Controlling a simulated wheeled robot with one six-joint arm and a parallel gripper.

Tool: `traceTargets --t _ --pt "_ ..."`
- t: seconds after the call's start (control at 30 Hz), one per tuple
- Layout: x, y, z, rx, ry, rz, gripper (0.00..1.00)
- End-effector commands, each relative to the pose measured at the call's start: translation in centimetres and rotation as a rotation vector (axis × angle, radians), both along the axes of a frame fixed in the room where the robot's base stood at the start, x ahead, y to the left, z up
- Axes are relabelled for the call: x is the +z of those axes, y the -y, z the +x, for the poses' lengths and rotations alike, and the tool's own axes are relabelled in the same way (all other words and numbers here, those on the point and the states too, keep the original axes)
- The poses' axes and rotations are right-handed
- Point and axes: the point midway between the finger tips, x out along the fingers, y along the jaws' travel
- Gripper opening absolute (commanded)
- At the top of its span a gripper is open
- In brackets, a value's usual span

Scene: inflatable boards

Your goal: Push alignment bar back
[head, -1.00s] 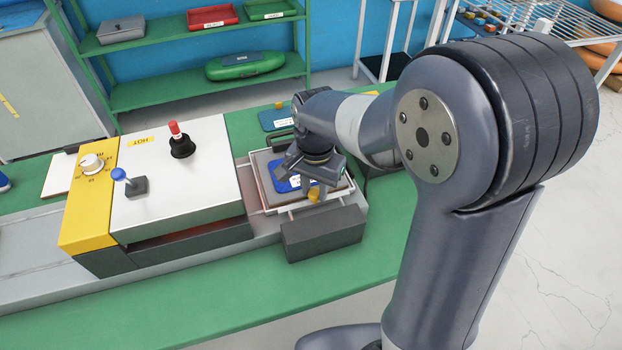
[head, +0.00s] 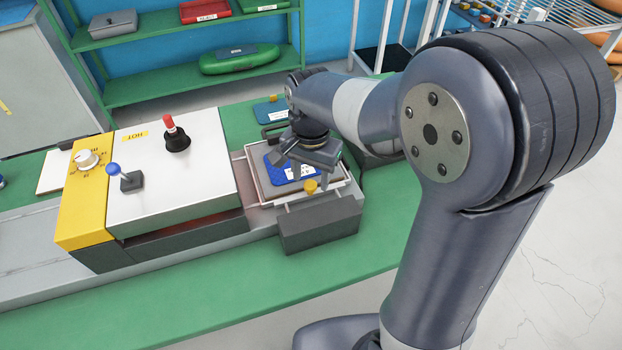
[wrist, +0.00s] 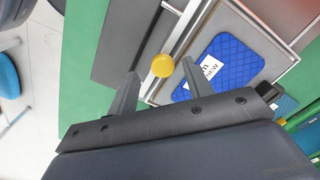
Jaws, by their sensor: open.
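The alignment bar (wrist: 181,46) is a pale strip with a round yellow knob (wrist: 163,65), running along the near side of a tray (wrist: 283,73). In the head view the yellow knob (head: 311,186) shows at the tray's front. A blue quilted patch (wrist: 222,70) with a white label lies in the tray behind the bar; it is partly hidden by my arm in the head view (head: 277,170). My gripper (wrist: 160,82) is open, its two fingers apart, one on either side of the knob in the wrist picture. I cannot tell whether it touches the knob.
A dark grey block (head: 318,228) stands in front of the tray. To the left is a white press (head: 185,185) marked HOT, with a yellow dial panel (head: 85,205) and two levers. The green table (head: 230,285) is clear in front. Green shelves (head: 190,75) stand behind.

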Motion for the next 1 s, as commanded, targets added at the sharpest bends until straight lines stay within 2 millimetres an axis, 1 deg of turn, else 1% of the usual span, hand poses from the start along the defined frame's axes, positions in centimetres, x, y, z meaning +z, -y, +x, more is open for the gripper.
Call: traceTargets --t 0.03,0.2,0.3,0.43,0.5,0.63,0.87,1.0 --pt "1.2 0.0 0.1 0.0 0.006 0.002 0.48" --pt "4.7 0.0 0.0 0.0 0.004 0.001 0.48" --pt "6.5 0.0 0.0 0.0 0.003 0.002 0.48" --pt "8.0 0.0 0.0 0.0 0.0 0.0 0.48" --pt "8.4 0.0 0.0 0.0 0.0 0.0 0.48" --pt "8.7 0.0 -0.1 0.0 -0.001 0.0 0.48" --pt "8.7 0.0 -0.1 0.0 -0.002 -0.001 0.48" --pt "8.1 0.0 -0.1 0.0 -0.003 -0.002 0.48"
